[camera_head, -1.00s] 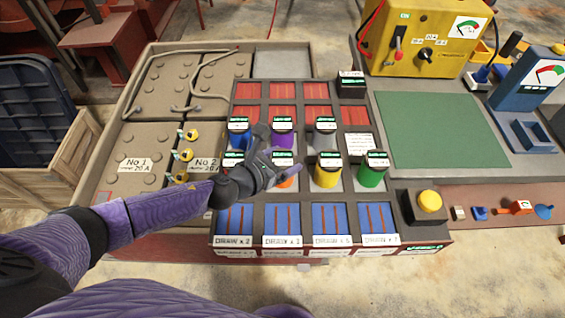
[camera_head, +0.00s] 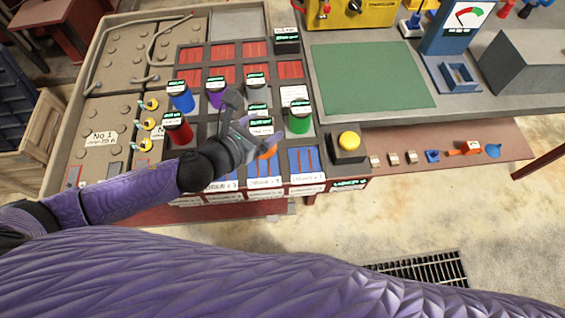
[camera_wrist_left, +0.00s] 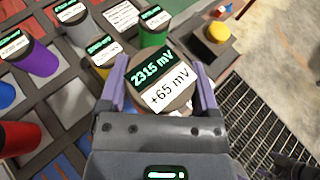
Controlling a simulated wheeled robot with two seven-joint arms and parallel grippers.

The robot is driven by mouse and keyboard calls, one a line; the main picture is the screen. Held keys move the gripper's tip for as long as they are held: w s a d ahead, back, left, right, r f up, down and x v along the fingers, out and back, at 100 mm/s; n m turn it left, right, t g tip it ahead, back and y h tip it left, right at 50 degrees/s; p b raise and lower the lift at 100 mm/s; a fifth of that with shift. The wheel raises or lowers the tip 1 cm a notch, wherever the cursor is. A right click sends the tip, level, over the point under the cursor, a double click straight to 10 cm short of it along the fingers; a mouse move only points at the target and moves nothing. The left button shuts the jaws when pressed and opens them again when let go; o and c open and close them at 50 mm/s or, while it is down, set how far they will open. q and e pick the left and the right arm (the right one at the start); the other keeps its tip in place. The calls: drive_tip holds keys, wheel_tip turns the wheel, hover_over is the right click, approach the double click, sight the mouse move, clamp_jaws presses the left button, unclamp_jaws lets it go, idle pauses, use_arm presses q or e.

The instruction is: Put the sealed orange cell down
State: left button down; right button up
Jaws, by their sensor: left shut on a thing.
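My left gripper (camera_head: 258,138) is shut on the orange cell (camera_head: 267,152), whose orange side shows just below the fingers in the head view. In the left wrist view the cell's label (camera_wrist_left: 162,88), reading 2315 mV and +65 mV, sits between the fingers. The cell is over the front part of the rack (camera_head: 327,185), near the blue slots (camera_head: 303,160). I cannot tell whether it touches the rack. The yellow cell (camera_wrist_left: 103,50) shows behind it in the wrist view; the gripper hides it in the head view.
Red (camera_head: 178,132), blue (camera_head: 181,98), purple (camera_head: 216,94), grey (camera_head: 257,93) and green (camera_head: 299,120) cells stand in the rack. A yellow button (camera_head: 349,142) is at its right. A green mat (camera_head: 370,75) lies clear. A floor grate (camera_head: 420,268) is in front.

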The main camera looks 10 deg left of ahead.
use_arm(q)
drive_tip(key=f+b, duration=0.1)
drive_tip(key=f, duration=0.2)
drive_tip(key=f+b, duration=0.2)
drive_tip(key=f, duration=0.1)
drive_tip(key=f+b, duration=0.1)
drive_tip(key=f, duration=0.1)
drive_tip(key=shift+a+f, duration=0.4)
drive_tip(key=shift+w+r, duration=0.1)
drive_tip(key=shift+r, duration=0.1)
drive_tip(key=shift+f, duration=0.15)
unclamp_jaws()
drive_tip(key=v, duration=1.2)
use_arm(e)
drive_tip(key=f, duration=0.1)
drive_tip(key=a+f, duration=0.1)
drive_tip(key=f, duration=0.2)
drive_tip(key=shift+s+a+f, duration=0.2)
drive_tip(key=shift+a+f, duration=0.05)
drive_tip(key=shift+a, duration=0.1)
